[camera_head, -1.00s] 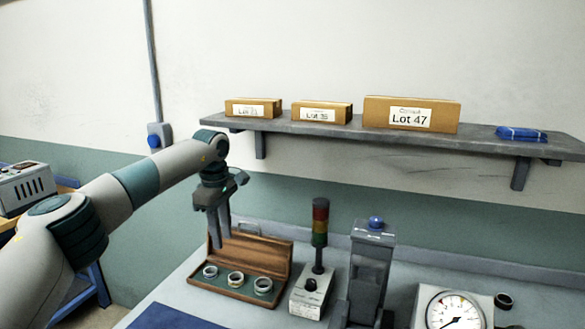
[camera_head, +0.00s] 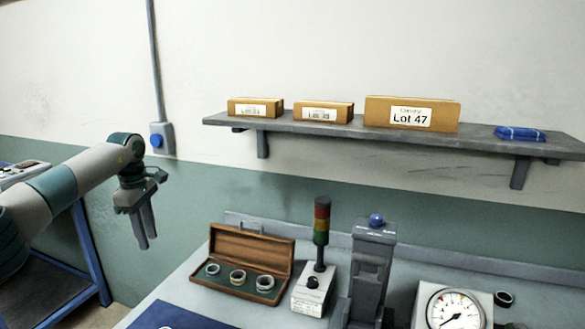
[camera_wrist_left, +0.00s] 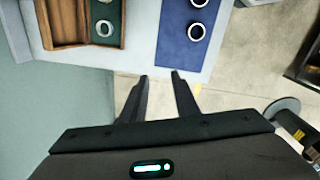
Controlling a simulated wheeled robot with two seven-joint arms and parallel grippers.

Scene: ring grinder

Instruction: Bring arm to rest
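My left gripper (camera_head: 147,240) hangs fingers down at the left of the head view, left of the workbench and apart from everything. In the left wrist view its two fingers (camera_wrist_left: 160,76) are spread with an empty gap between them. My left arm comes in from the left edge, bent at the wrist. My right gripper is in neither view.
An open wooden box (camera_head: 282,246) holding three rings stands on the bench beside a signal lamp (camera_head: 321,222) and a dial gauge (camera_head: 453,310). A blue mat (camera_wrist_left: 177,40) carries two rings. A wall shelf (camera_head: 390,134) holds boxes. A blue-framed cart (camera_head: 92,255) stands left.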

